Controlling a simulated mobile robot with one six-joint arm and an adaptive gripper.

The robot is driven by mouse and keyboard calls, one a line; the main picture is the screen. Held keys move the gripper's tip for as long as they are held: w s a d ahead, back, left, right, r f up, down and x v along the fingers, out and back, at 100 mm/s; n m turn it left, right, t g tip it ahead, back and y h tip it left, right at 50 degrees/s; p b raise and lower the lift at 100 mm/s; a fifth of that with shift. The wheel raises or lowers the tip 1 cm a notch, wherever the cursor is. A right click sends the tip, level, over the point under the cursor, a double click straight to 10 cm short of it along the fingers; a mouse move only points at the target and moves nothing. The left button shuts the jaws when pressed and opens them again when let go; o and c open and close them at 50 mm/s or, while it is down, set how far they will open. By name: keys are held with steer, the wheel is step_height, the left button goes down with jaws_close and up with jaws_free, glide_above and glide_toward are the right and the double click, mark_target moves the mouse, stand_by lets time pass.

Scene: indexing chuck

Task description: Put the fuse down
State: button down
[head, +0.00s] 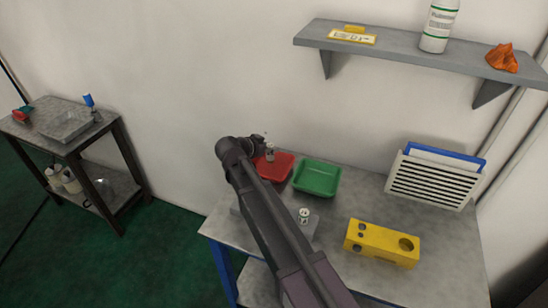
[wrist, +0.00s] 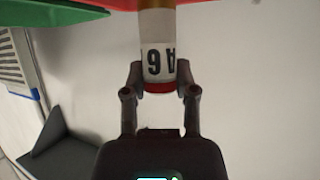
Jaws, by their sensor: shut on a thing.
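My gripper (wrist: 160,82) is shut on a fuse (wrist: 157,45). The fuse is a cylinder with a white label with black print, a red band at one end and a brass-coloured cap at the other. In the head view the fuse (head: 270,153) shows at the end of my arm, upright over the back of the red tray (head: 284,172). In the wrist view the red tray (wrist: 215,4) fills the top edge beyond the brass cap. I cannot tell whether the fuse touches the tray.
A green tray (head: 317,178) stands right of the red one. A small white cylinder (head: 304,215) stands on a grey block (head: 308,231) beside my arm. A yellow block with holes (head: 382,243) and a white louvred panel (head: 431,181) are farther right. A shelf (head: 410,54) hangs above.

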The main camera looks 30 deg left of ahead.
mark_target(270, 155)
steer(key=shift+f+b, duration=1.45)
steer(key=shift+f, duration=0.2)
steer(key=shift+f, duration=0.15)
steer(key=shift+c, duration=2)
jaws_free()
steer(key=shift+r, duration=0.2)
steer(key=shift+s+a+r, duration=0.1)
steer(key=shift+s+r, duration=0.1)
steer(key=shift+s, duration=0.05)
steer(key=p+v, duration=0.5)
steer(key=v, duration=0.6)
steer(key=shift+s+p, duration=0.15)
steer(key=shift+p, duration=0.25)
